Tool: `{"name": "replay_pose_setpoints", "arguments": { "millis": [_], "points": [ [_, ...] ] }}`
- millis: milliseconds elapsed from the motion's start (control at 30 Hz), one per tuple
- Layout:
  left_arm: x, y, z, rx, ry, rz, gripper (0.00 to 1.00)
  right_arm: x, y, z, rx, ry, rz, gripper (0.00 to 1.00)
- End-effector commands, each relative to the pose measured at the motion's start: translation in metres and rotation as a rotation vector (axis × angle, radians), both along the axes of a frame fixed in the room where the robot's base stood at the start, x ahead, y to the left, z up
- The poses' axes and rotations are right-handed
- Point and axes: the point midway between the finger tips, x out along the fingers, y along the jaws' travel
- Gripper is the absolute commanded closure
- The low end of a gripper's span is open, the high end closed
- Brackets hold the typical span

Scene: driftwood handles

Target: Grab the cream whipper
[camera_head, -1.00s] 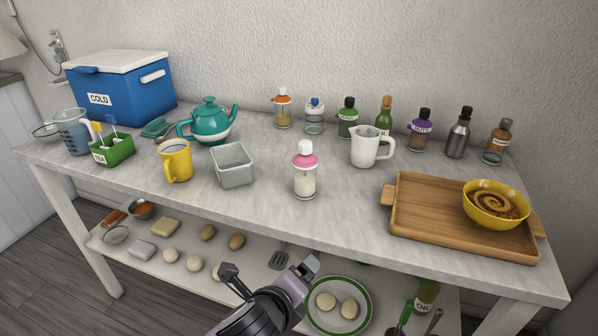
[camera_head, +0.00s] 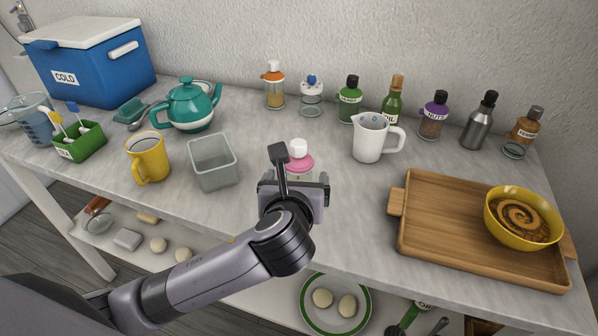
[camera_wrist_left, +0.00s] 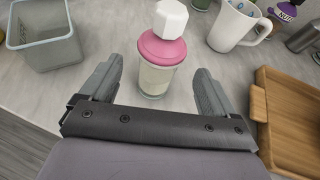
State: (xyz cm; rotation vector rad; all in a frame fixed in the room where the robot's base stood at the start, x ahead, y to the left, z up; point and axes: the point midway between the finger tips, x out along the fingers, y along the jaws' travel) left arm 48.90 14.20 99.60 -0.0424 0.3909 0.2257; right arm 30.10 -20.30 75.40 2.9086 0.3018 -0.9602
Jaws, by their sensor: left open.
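The steel bottle with a black top (camera_head: 479,125) at the back right of the table looks most like a cream whipper; part of it shows at the right edge of the left wrist view (camera_wrist_left: 303,38). A clear bottle with a pink collar and white cap (camera_head: 299,160) stands upright near the middle. My left gripper (camera_head: 293,185) is open in front of this pink-collared bottle and hides its lower part. In the left wrist view the bottle (camera_wrist_left: 155,78) stands between and slightly beyond the open fingers (camera_wrist_left: 158,68), with gaps on both sides. My right gripper is not in view.
A grey square container (camera_head: 213,163) stands left of my left gripper. A white jug (camera_head: 369,140) stands behind and right. A wooden tray (camera_head: 430,235) with a yellow bowl (camera_head: 522,215) is at the right. Several bottles line the back.

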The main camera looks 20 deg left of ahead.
Motion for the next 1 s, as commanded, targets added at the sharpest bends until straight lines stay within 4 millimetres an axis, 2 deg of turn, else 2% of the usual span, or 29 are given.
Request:
{"name": "replay_pose_setpoints", "arguments": {
  "millis": [433,767,833,967,1000],
  "points": [
    [0.046,0.011,-0.020,-0.002,0.001,0.001,0.11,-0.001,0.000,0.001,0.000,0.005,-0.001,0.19],
    [0.051,0.012,-0.023,-0.003,-0.001,-0.001,0.11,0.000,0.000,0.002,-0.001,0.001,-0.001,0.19],
    [0.051,0.012,-0.023,-0.003,-0.001,-0.001,0.27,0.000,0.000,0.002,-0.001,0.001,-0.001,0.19],
    [0.051,0.012,-0.023,-0.003,-0.001,-0.001,0.69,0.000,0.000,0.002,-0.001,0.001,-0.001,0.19],
    [0.051,0.012,-0.023,-0.003,-0.001,-0.001,0.71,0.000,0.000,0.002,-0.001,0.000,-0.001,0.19]
  ]
}}
